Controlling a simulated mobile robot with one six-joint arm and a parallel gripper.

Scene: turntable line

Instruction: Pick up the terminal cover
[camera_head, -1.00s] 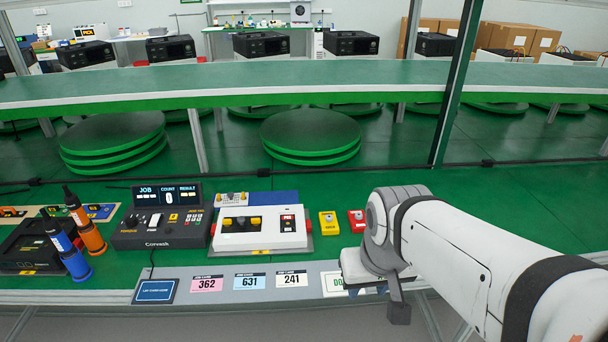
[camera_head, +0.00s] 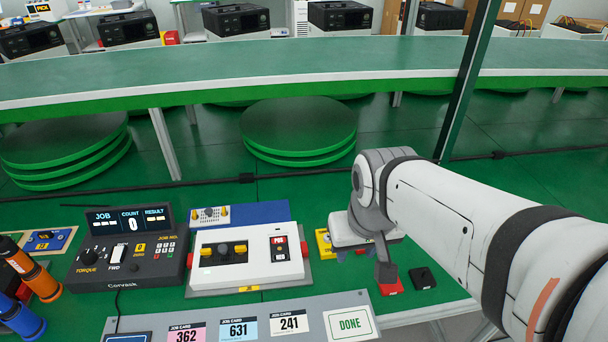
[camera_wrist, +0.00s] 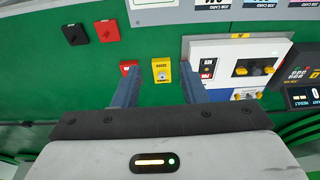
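Several small blocks lie on the green surface right of the white fixture, and I cannot tell for sure which is the terminal cover. A yellow block (camera_head: 324,243) also shows in the wrist view (camera_wrist: 161,75). Beside it is a small red block (camera_wrist: 128,67), hidden behind my gripper in the head view. Farther off are a red piece (camera_head: 392,288) with a dark knob and a black piece (camera_head: 423,279). My gripper (camera_wrist: 158,72) is open and empty. In the wrist view its two blue fingers are on either side of the yellow block; contact is not visible.
The white fixture (camera_head: 215,273) with yellow knobs stands left of the blocks, next to the Convask controller (camera_head: 125,262). Job cards and a DONE card (camera_head: 350,323) lie along the front ledge. A green conveyor (camera_head: 250,66) and a dark post (camera_head: 467,80) stand behind.

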